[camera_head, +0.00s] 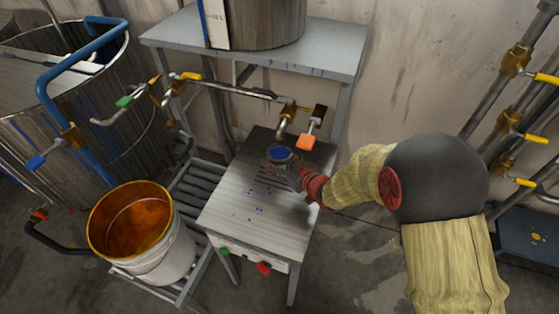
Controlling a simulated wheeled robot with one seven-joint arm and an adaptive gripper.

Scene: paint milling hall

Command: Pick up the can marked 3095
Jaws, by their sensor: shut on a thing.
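A small can (280,153) with a blue round top is at the back of the metal bench, below the spout of a pipe with an orange valve handle. No number can be read on it from this view. My gripper (285,169) reaches in from the right, at the front side of the can, and is shut on it. The fingers are small and dark here and partly hide the can's side. Whether the can rests on the bench top or is slightly raised, I cannot tell.
The metal bench (245,206) has blue spots and free room at its front. A valved pipe (237,90) runs just behind and above the can. A white bucket (165,262) with an orange inside stands left. A shelf (330,55) bears a large metal vessel (265,22).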

